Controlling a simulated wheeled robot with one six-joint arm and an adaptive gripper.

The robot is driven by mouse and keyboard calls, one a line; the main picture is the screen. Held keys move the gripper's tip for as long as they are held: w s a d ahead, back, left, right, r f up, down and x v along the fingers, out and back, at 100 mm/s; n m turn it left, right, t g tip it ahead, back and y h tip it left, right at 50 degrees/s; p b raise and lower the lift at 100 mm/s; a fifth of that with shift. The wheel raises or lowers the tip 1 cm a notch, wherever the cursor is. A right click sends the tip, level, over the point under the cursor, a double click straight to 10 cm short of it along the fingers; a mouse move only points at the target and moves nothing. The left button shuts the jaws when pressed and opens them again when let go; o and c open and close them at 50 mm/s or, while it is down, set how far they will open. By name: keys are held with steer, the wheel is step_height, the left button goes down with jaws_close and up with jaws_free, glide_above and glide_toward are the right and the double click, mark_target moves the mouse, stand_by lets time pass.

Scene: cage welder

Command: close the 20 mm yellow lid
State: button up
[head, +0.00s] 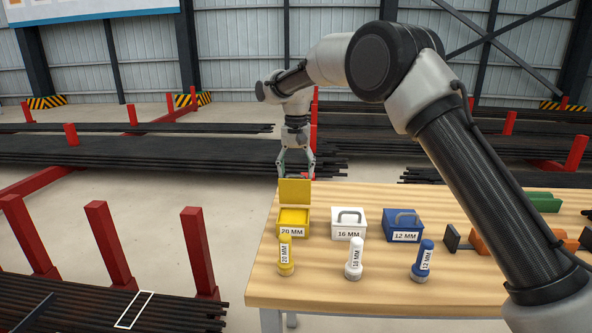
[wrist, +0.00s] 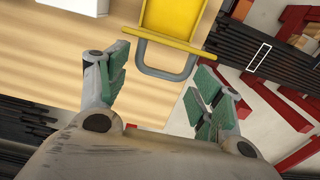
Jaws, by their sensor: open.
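The yellow 20 mm box (head: 294,222) stands at the left end of the wooden table, with its yellow lid (head: 295,192) raised upright at the back. My gripper (head: 296,170) is just behind and above the raised lid, pointing down. In the wrist view, the lid's yellow edge (wrist: 178,42) and its grey handle (wrist: 166,73) lie ahead of the open fingers of my gripper (wrist: 166,92). The fingers are spread to either side of the handle, with nothing between them. I cannot tell whether a finger touches the lid.
A white 16 mm box (head: 348,224) and a blue 12 mm box (head: 403,226), both with lids down, stand to the right. Yellow (head: 285,256), white (head: 354,260) and blue (head: 422,262) labelled pieces stand in front. Dark bars (head: 150,152) lie on racks behind the table.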

steer(key=shift+c, duration=0.3)
jaws_close()
steer(key=shift+f, duration=0.1)
steer(key=shift+s+a, duration=0.1)
steer(key=shift+s, duration=0.05)
